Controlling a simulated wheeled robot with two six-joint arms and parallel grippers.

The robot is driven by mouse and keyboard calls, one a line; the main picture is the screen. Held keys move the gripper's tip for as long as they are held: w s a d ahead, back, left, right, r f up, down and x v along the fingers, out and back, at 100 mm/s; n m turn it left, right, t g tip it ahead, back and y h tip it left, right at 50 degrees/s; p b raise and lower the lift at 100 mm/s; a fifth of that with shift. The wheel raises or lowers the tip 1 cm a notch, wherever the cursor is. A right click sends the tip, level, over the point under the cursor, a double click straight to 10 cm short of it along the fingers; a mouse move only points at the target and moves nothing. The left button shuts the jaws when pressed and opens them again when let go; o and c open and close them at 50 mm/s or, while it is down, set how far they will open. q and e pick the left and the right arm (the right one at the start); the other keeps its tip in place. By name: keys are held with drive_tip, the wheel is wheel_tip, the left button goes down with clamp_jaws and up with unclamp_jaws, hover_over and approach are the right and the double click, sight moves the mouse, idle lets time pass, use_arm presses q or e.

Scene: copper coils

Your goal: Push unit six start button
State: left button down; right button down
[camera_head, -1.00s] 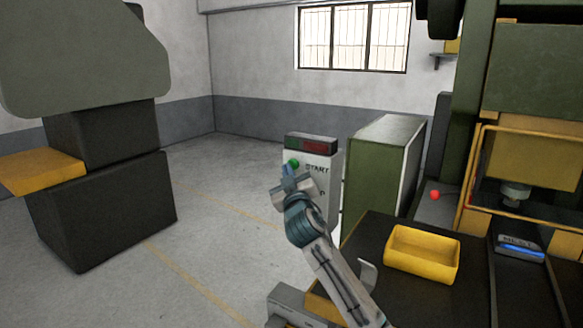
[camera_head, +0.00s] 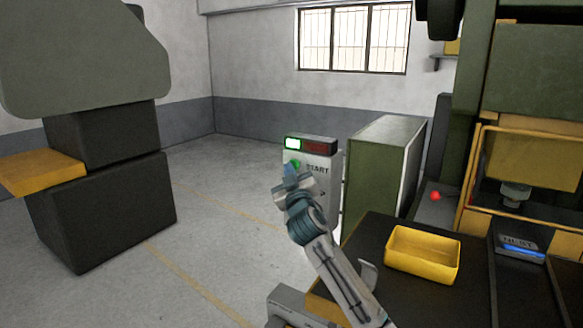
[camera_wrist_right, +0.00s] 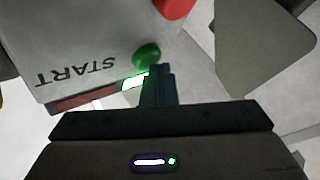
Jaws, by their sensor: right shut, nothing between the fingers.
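The control box (camera_head: 322,184) is a pale grey box with the word START on its face. The green start button (camera_head: 293,163) sits left of that word, partly hidden by my right gripper. On the box top a lamp (camera_head: 293,143) glows white-green, beside a dark red panel (camera_head: 319,147). My right gripper (camera_head: 289,172) is shut and empty, its tips at or just below the green button. In the right wrist view the green button (camera_wrist_right: 147,54) is beside the shut fingertips (camera_wrist_right: 160,70); I cannot tell whether they touch. A red button (camera_wrist_right: 174,7) also shows there. My left gripper is out of view.
A green cabinet (camera_head: 377,165) stands right of the box. A yellow tray (camera_head: 423,255) sits on a dark surface at the lower right, near a blue-lit NEXT button (camera_head: 520,248). A dark machine (camera_head: 105,210) stands at the left. The floor between is clear.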

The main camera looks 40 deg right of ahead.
drive_tip(key=shift+a, duration=0.1)
idle(0.4)
drive_tip(key=shift+s+a+f, duration=0.1)
drive_tip(key=shift+s+a, duration=0.2)
drive_tip(key=shift+a, duration=0.35)
drive_tip(key=shift+a, duration=0.1)
drive_tip(key=shift+s+a+p, duration=0.1)
drive_tip(key=shift+s+a, duration=0.2)
drive_tip(key=shift+a, duration=0.45)
drive_tip(key=shift+s+a+p, duration=0.15)
drive_tip(key=shift+s+a, duration=0.2)
drive_tip(key=shift+a, duration=0.35)
drive_tip(key=shift+s+a+p, duration=0.1)
drive_tip(key=shift+s+a, duration=0.2)
drive_tip(key=shift+a, duration=0.45)
